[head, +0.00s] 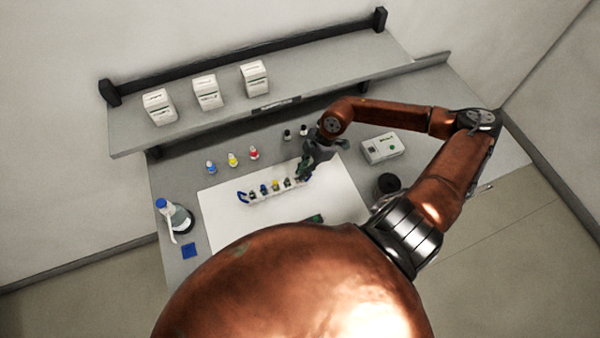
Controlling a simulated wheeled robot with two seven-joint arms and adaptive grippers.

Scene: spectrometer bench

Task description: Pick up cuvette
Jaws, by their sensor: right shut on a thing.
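A white rack (262,197) stands on the white mat in the middle of the bench, with several small cuvettes with coloured tops in a row. A yellow-topped cuvette (275,185) stands near the rack's middle. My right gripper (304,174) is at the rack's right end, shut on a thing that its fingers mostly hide. I take it to be a cuvette, but its colour and whether it still touches the rack cannot be told. My left gripper is not in view.
Blue, yellow and red bottles (232,160) stand behind the mat (225,225). Two dark-capped vials (288,134) stand near my right arm. A white spectrometer (381,148) and black round container (388,184) are right. A wash bottle (176,217) stands left. White boxes (207,92) sit on the shelf.

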